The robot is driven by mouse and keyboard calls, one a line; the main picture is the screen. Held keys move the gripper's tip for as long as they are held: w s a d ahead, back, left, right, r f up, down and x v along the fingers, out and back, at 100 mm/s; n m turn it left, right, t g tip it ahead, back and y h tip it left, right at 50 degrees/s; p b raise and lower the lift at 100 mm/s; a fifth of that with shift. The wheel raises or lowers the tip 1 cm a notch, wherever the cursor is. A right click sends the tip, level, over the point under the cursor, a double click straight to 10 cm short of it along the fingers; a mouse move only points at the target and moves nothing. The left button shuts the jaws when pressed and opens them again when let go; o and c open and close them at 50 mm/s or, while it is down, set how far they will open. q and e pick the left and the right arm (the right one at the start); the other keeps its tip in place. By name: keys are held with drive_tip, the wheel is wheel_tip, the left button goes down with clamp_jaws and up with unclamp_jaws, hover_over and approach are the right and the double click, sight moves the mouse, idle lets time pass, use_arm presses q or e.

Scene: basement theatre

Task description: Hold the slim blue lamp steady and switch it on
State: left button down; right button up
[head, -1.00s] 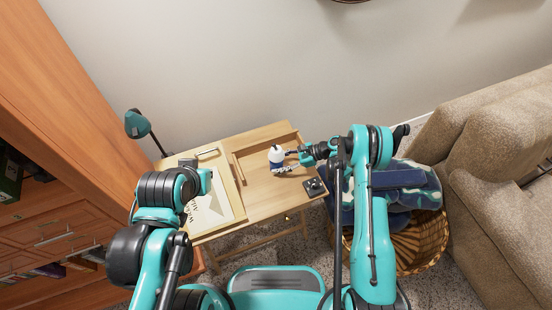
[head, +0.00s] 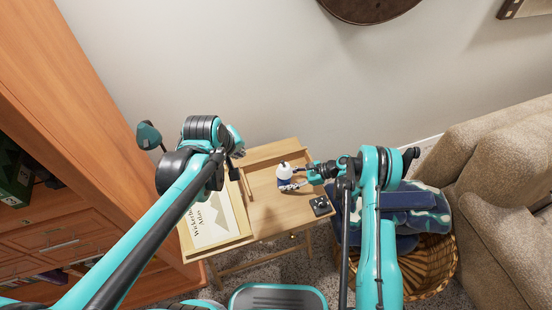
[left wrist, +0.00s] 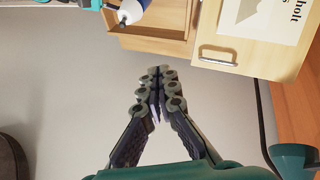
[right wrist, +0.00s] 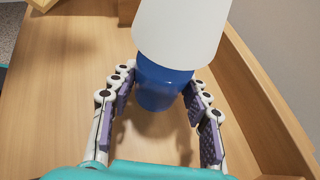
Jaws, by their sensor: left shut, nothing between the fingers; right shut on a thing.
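The slim blue lamp (head: 284,170) has a white shade and a blue body and stands on the wooden desk. In the right wrist view its blue body (right wrist: 162,86) sits between the fingers of my right gripper (right wrist: 156,100), which is shut on it. The right gripper (head: 294,184) reaches it from the right in the head view. My left gripper (left wrist: 157,92) is shut and empty, its fingertips together. It is raised at the left of the lamp, apart from it. The lamp also shows at the top of the left wrist view (left wrist: 130,10). I cannot see its switch.
The desk (head: 267,215) has a raised back edge. A book (head: 213,222) lies on its left part and a small black device (head: 321,206) near its right front corner. A teal lamp (head: 148,135) stands behind at the left. A wicker basket (head: 438,250) and a sofa (head: 500,165) are at the right.

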sight(283, 164)
use_arm(q)
drive_tip(key=w+d+f+n+g+h, duration=0.1)
drive_tip(key=w+d+f+n, duration=0.3)
drive_tip(key=w+f, duration=0.5)
drive_tip(key=shift+w+d+n, duration=0.15)
drive_tip(key=shift+d+n, duration=0.25)
drive_tip(key=shift+n, duration=0.4)
drive_tip(key=shift+f, duration=0.1)
drive_tip(key=x, duration=1)
drive_tip(key=s+d, duration=0.1)
drive_tip(key=s+d+r, duration=0.1)
drive_tip(key=d, duration=0.1)
drive_tip(key=shift+s+d+r, duration=0.1)
drive_tip(key=shift+s, duration=0.15)
